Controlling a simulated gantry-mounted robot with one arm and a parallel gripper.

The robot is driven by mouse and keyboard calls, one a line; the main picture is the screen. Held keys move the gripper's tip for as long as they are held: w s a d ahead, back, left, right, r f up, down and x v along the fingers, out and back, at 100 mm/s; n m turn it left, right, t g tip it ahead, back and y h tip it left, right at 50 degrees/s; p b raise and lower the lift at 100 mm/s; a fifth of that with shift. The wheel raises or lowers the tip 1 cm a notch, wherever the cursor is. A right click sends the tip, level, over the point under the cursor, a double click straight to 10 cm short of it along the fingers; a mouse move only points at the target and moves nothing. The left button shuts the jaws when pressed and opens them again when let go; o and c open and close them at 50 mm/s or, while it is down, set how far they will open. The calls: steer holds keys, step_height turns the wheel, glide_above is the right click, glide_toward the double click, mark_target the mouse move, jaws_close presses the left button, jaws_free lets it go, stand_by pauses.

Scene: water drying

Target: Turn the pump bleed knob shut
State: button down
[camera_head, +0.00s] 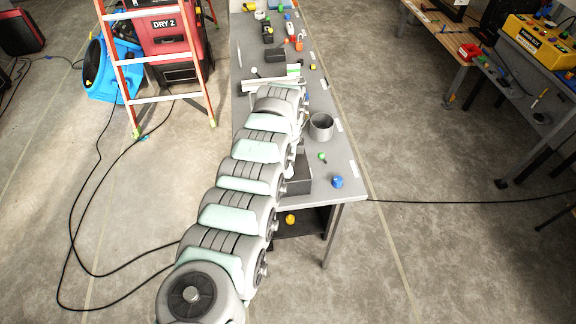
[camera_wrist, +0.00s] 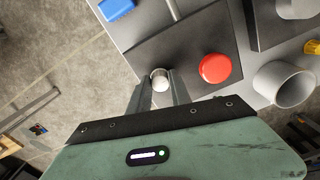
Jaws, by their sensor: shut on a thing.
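In the wrist view a small pale round knob (camera_wrist: 160,78) stands at the edge of a dark plate (camera_wrist: 190,40). The two fingers of my gripper (camera_wrist: 160,84) are on either side of it, shut on it. I take it as the pump bleed knob, but no label shows. Its lower part is hidden between the fingers. In the head view my arm covers the gripper and the knob.
A red round button (camera_wrist: 215,68) sits close right of the fingers, and a grey cup-like cylinder (camera_wrist: 283,83) stands farther right. A blue block (camera_wrist: 116,8) lies at upper left. The long grey bench (camera_head: 345,178) carries several small items.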

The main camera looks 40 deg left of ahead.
steer(key=shift+r+p, duration=0.1)
steer(key=shift+p, duration=0.2)
steer(key=n+p, duration=0.2)
steer(key=n, duration=0.5)
steer(key=shift+d+n+p, duration=0.1)
steer(key=shift+n+p, duration=0.3)
steer(key=n+b, duration=0.1)
steer(key=n, duration=0.6)
steer(key=shift+n, duration=0.4)
steer(key=shift+n+b, duration=0.55)
steer(key=shift+n, duration=0.55)
steer(key=c, duration=1.2)
jaws_free()
